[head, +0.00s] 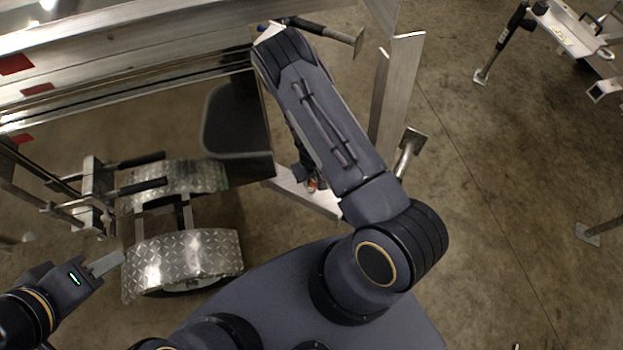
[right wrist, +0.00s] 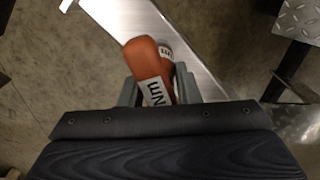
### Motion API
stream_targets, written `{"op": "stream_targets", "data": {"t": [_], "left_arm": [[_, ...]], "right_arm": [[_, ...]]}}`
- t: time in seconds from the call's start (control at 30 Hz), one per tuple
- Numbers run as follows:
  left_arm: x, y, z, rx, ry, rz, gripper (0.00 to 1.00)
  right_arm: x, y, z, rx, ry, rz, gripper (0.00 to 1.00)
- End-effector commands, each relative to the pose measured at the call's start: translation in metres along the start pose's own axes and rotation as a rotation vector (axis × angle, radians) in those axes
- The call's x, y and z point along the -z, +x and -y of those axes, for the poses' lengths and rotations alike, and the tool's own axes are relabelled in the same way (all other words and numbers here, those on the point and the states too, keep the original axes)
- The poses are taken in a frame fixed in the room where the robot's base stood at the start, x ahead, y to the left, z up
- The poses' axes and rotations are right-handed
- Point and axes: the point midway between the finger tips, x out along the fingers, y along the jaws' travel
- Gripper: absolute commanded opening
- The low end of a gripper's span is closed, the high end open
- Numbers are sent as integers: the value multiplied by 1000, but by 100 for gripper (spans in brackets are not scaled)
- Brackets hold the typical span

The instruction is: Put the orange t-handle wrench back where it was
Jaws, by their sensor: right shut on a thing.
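The orange t-handle wrench (right wrist: 148,62) is between the fingers of my right gripper (right wrist: 158,92) in the right wrist view. Its rounded orange end with a white label points away from the gripper, over a bare metal beam. A second orange, labelled shape lies close beside it; I cannot tell if it is a reflection. In the head view only a small orange spot of the wrench (head: 312,185) shows below my right forearm, which hides most of that gripper. My left gripper (head: 106,265) is at the lower left, apart from the wrench, seen side-on.
A metal beam (head: 322,200) runs under the right gripper. Diamond-plate fenders (head: 190,255) over wheels stand at the left, with a dark panel (head: 232,125) behind. Trailer rails (head: 100,65) cross the upper left. Open concrete floor (head: 490,200) lies at the right.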

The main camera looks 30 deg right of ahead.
Motion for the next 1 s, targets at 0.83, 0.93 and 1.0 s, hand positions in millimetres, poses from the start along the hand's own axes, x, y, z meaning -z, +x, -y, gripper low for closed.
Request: {"op": "stream_targets", "data": {"t": [0.83,0.93,1.0], "left_arm": [[6,-11,-5,0,0,0,36],[9,-17,-8,0,0,0,36],[11,-22,-10,0,0,0,36]], "right_arm": [[1,-38,1,-2,-5,-3,51],[1,-61,1,-2,-4,-3,51],[0,-76,1,-1,-3,-2,51]]}}
